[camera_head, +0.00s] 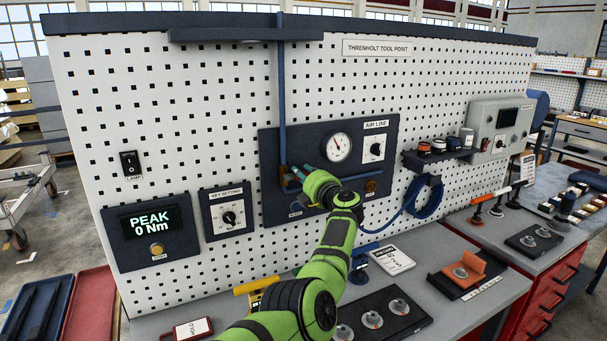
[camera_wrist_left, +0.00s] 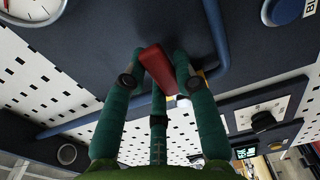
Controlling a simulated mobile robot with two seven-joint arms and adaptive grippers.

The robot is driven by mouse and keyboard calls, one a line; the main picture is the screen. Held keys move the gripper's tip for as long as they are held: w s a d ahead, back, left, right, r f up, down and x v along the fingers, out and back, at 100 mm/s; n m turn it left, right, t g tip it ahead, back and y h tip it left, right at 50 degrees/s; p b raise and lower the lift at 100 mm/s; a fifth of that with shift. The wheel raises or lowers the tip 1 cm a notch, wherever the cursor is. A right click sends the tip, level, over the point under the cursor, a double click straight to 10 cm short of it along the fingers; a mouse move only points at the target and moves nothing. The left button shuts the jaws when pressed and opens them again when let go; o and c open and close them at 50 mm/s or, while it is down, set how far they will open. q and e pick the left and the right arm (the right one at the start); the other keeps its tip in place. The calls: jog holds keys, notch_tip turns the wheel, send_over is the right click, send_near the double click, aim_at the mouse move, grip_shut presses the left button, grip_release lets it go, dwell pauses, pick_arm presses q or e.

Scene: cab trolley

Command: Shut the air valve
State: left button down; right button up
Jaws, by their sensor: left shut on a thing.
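The air line panel (camera_head: 270,148) is a dark plate on the white pegboard, with a round gauge (camera_head: 337,147) and a blue pipe (camera_head: 281,95) coming down to it. My left gripper (camera_head: 298,174) is at the lower left part of this panel, and its green arm hides what lies behind it. In the left wrist view, a red valve handle (camera_wrist_left: 155,65) stands out between the teal fingers of my left gripper (camera_wrist_left: 158,76), which is shut on it. The blue pipe (camera_wrist_left: 217,45) runs just beside the fingers. The handle is hidden in the head view. My right gripper is not in view.
A key setting knob (camera_head: 229,218) and a peak display (camera_head: 150,220) are left of the air panel. A coiled blue hose (camera_head: 424,197) hangs to its right, below a small shelf (camera_head: 440,160). The workbench below holds a white card (camera_head: 390,260) and several small parts.

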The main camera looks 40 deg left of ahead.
pick_arm(q)
jog(key=shift+a+r, duration=0.1)
jog(key=c, duration=0.9)
grip_release()
jog(key=shift+c, duration=0.2)
jog(key=v, duration=1.2)
jog(key=shift+a, duration=0.1)
